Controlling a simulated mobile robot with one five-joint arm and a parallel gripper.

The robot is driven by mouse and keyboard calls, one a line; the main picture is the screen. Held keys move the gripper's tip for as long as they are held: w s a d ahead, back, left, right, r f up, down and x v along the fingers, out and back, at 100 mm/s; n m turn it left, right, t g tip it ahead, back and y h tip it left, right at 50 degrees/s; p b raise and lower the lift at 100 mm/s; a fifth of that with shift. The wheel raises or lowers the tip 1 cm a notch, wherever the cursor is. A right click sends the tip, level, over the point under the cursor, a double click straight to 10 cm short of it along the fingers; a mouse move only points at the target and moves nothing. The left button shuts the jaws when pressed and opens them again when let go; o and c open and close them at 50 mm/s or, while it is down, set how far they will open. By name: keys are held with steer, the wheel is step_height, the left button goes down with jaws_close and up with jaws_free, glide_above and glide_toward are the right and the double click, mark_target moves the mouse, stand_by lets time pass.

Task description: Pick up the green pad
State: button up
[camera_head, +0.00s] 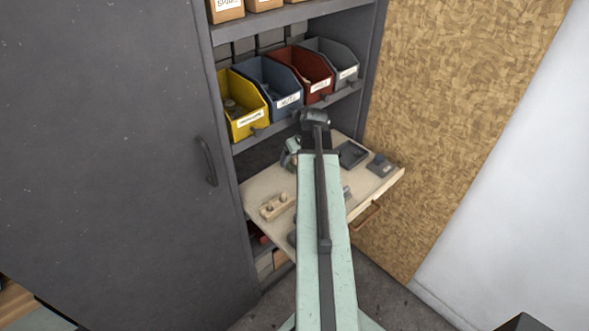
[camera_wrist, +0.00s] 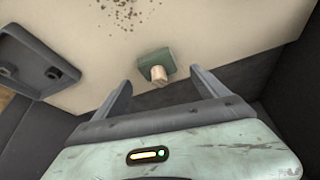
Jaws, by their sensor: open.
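The green pad (camera_wrist: 151,58) lies on the pale board in the wrist view, a small dull green block with a pale wooden knob (camera_wrist: 158,74) on its near side. My gripper (camera_wrist: 161,78) is open, with one dark finger on each side of the pad's near end. The fingers look apart from the pad, and nothing is held. How high the fingers are above the board is hard to tell. In the head view my arm covers the middle of the board, and I cannot make out the pad for certain.
The pale pull-out board (camera_head: 258,192) holds a wooden block with pegs (camera_head: 276,206), a dark tray (camera_head: 351,154) and a dark grey item (camera_head: 379,165). The dark tray also shows in the wrist view (camera_wrist: 38,62). Yellow (camera_head: 240,105), blue, red and grey bins stand on the shelf above.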

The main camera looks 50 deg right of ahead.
mark_target(295, 159)
steer(key=b+x, duration=0.2)
steer(key=x, duration=0.1)
steer(key=shift+f, duration=0.3)
steer(key=shift+r, duration=0.15)
steer(key=c, duration=1.4)
steer(key=shift+r+p, duration=0.2)
steer(key=shift+p, duration=0.2)
